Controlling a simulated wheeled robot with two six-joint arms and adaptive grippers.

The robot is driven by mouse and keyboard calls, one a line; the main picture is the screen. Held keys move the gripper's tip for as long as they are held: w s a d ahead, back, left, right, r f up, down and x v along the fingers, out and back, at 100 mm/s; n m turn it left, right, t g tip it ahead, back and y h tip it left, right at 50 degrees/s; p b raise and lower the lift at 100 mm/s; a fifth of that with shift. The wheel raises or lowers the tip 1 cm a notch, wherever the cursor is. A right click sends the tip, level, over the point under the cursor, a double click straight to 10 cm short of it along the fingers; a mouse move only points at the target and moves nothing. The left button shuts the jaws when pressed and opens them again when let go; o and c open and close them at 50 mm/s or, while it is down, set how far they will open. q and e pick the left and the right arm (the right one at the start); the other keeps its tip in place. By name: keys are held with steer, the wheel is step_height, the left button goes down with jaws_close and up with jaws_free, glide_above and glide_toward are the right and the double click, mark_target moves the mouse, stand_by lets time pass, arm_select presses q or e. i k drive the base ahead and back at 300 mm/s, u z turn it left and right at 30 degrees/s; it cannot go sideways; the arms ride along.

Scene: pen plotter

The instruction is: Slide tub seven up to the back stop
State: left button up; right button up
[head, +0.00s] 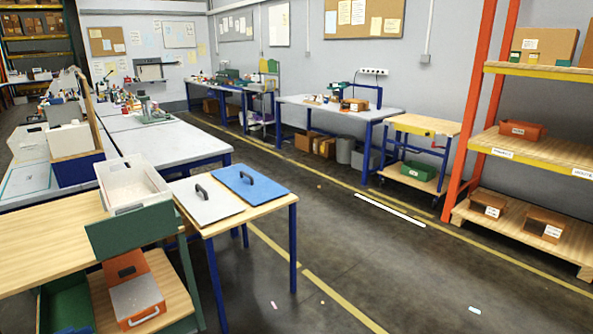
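No tub can be picked out as tub seven; the labels are too small to read. A white open tub (132,186) stands at the right end of a wooden-topped bench (45,240), behind a green upright panel (130,229). An orange tub with a grey lid and handle (138,297) is on the lower shelf, beside a green tub (66,305). On the rack at right are an orange-red tub (522,130) and two brown labelled tubs (487,204) (545,224). I cannot make out a back stop. Neither gripper is in view.
A small table (270,206) with blue legs carries a grey board (207,199) and a blue board (249,181), each with a black handle. A wheeled cart (424,124) stands near the orange-posted rack (470,110). The dark floor between is mostly open, with small scraps.

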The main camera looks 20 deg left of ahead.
mark_target(140, 183)
steer(key=u, duration=0.8)
steer(key=i, duration=1.45)
steer(key=u, duration=0.5)
